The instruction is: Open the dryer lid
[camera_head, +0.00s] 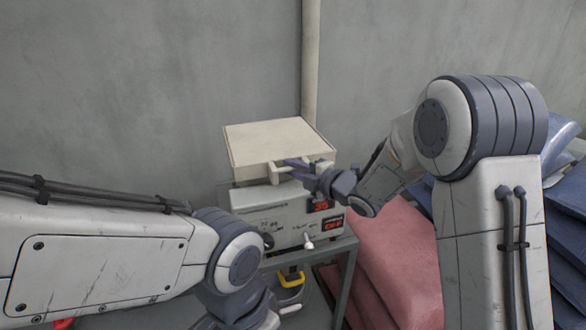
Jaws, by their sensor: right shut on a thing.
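The dryer (288,219) is a pale box on a grey metal stand, with dark knobs, a white lever and red displays on its front. A handle bar (282,181) runs along the lid's front edge. My right gripper (292,163) reaches in from the right and is shut on this handle. My left arm comes in from the left, and its gripper (245,318) is low at the bottom edge, partly cut off, so its jaws are unclear.
Red-pink sacks (385,262) and blue sacks (565,180) are stacked to the right of the stand (345,262). A yellow object (291,280) sits below the dryer. A vertical pipe (311,60) runs up the grey wall behind the lid.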

